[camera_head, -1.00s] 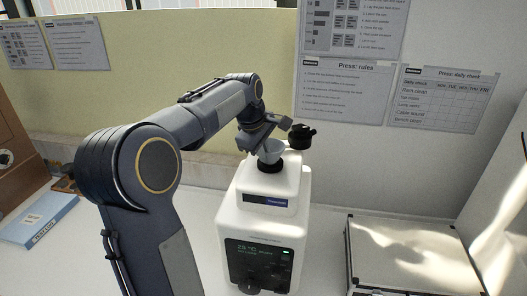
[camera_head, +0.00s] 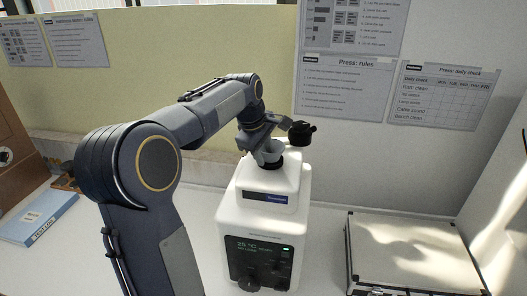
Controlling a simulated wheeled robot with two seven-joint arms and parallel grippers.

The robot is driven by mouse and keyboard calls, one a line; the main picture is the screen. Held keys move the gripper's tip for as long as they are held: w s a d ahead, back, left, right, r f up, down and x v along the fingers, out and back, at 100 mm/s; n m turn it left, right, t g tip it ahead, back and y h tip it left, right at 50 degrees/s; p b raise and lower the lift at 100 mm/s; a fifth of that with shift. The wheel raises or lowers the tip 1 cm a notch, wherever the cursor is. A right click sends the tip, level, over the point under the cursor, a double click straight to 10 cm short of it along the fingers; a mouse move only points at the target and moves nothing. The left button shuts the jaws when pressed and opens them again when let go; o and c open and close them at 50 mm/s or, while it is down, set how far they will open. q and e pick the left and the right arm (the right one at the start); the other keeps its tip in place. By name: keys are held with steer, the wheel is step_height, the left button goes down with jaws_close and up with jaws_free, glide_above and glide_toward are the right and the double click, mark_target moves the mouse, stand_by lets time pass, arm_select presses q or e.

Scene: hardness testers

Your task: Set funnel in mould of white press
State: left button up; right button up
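The white press (camera_head: 262,215) stands in the middle of the bench, with a lit display on its front. The small pale grey funnel (camera_head: 274,150) is at the top of the press, right above the dark round mould opening (camera_head: 271,166). It looks upright; whether its stem is seated in the mould cannot be made out. My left gripper (camera_head: 264,150) is at the funnel, with one finger in front of its left side. The fingers partly hide the funnel, and their grip on it is unclear. My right gripper is not in view.
A black knob-like part (camera_head: 301,133) sits behind the press top, close to my gripper. A silver case (camera_head: 412,252) stands on the right of the bench. A blue box (camera_head: 40,219) lies at the left. Notices hang on the wall behind.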

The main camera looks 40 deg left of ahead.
arm_select(q)
steer(key=v, duration=0.8)
steer(key=s+d+f+m+t+h+b, duration=0.1)
steer(key=s+d+f+m+h+b, duration=0.2)
steer(key=s+d+f+m, duration=1.4)
steer(key=s+d+f+b, duration=0.1)
steer(key=s+d+f, duration=0.2)
steer(key=s+d, duration=0.1)
steer(key=shift+s+d+m+t+h, duration=0.3)
steer(key=shift+s+d+h, duration=0.1)
steer(key=shift+d, duration=0.2)
